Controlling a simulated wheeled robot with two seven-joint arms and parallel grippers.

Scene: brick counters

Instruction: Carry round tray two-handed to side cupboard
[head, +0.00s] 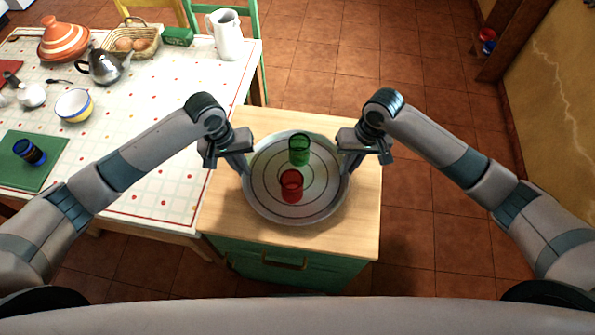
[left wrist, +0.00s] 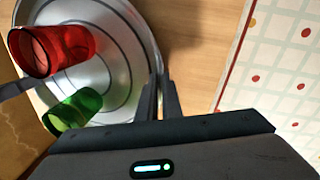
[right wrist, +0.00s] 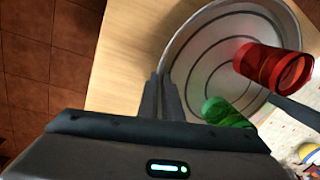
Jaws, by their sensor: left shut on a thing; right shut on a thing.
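The round metal tray (head: 265,205) is at the wooden top of the green side cupboard (head: 225,215). I cannot tell whether it rests on the top or hangs just above it. A green glass (head: 299,149) and a red glass (head: 291,185) stand upright on it. My left gripper (head: 243,172) is shut on the tray's left rim, and my right gripper (head: 348,172) is shut on its right rim. The left wrist view shows the tray (left wrist: 118,60), red glass (left wrist: 60,48) and green glass (left wrist: 75,108). The right wrist view shows the tray (right wrist: 195,60) too.
At left stands a table (head: 165,130) with a dotted cloth, bearing a teapot (head: 103,66), a white jug (head: 226,35), a basket (head: 132,42), a tagine (head: 63,40) and a bowl (head: 74,105). Tiled floor (head: 425,150) lies open to the right. A yellow wall (head: 555,90) is at far right.

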